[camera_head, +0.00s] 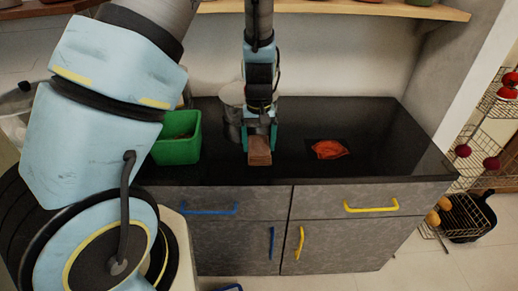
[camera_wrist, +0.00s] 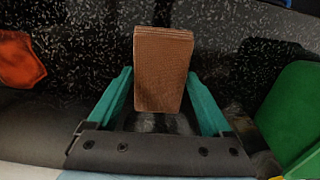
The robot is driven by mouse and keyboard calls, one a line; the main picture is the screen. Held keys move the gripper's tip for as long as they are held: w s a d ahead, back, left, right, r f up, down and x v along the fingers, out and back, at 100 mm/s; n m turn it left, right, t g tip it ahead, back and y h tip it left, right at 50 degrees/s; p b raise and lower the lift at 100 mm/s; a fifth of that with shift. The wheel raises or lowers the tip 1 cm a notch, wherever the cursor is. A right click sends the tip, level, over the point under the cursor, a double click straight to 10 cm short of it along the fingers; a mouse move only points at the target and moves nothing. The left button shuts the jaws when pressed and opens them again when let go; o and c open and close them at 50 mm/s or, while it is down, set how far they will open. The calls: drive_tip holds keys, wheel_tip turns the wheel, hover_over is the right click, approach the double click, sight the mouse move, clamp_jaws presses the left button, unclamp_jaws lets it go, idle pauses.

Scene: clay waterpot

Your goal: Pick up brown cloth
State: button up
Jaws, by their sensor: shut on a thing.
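The brown cloth (camera_head: 259,152) is a folded, block-like brown piece at the middle of the dark countertop. In the wrist view the brown cloth (camera_wrist: 162,68) shows its textured top and layered far edge. My gripper (camera_head: 260,140) points down over the counter, with its teal fingers on either side of the cloth. In the wrist view my gripper (camera_wrist: 161,88) is shut on the near part of the cloth. I cannot tell whether the cloth touches the counter or hangs just above it.
A green bin (camera_head: 178,150) stands left of the cloth, and a metal pot (camera_head: 232,97) is behind it. An orange-red cloth (camera_head: 330,149) lies to the right on the black countertop (camera_head: 390,160). The counter's right end is clear. A wooden shelf (camera_head: 350,10) runs above.

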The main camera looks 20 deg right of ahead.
sight(259, 145)
wheel_tip(259, 145, up, 10)
drive_tip(key=b, duration=0.1)
idle(0.4)
drive_tip(key=o, duration=0.8)
drive_tip(key=c, duration=0.6)
drive_tip(key=shift+c, duration=0.2)
